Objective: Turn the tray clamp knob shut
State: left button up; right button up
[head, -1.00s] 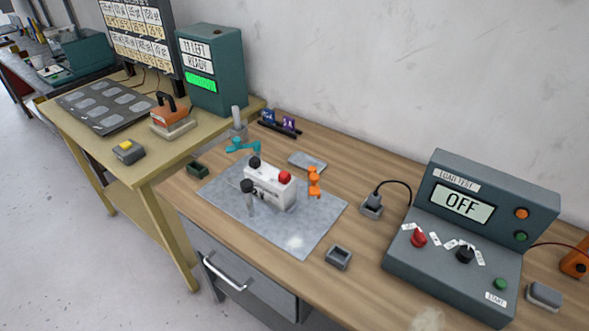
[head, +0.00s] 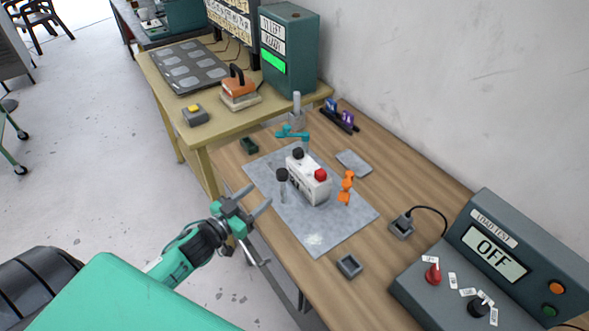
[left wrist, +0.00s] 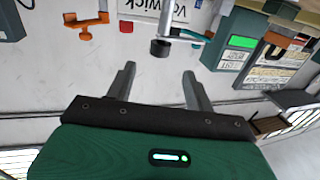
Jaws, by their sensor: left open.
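A white box (head: 312,178) with a black knob and a red knob on top sits on a grey metal plate (head: 318,235) on the wooden bench. A black knob on a short post (head: 282,175) stands at the box's near left side. I cannot tell for certain which knob is the tray clamp's. A teal clamp (head: 291,133) is behind the box and an orange clamp (head: 347,187) is right of it. My left gripper (head: 268,232) is open and empty, left of the plate. In the left wrist view a black knob (left wrist: 160,49) shows beyond the open fingers, apart from them.
A load tester (head: 495,260) reading OFF stands at the right. A yellow table (head: 170,115) with a green test cabinet (head: 289,50) is at the back left.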

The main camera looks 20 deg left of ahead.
aim_at(287, 172)
pick_arm(q)
jog(key=p+x, duration=0.3)
jog(key=x, duration=0.8)
jog(key=shift+w, duration=0.1)
jog(key=shift+x, duration=0.85)
jog(key=shift+f, duration=0.1)
grip_shut()
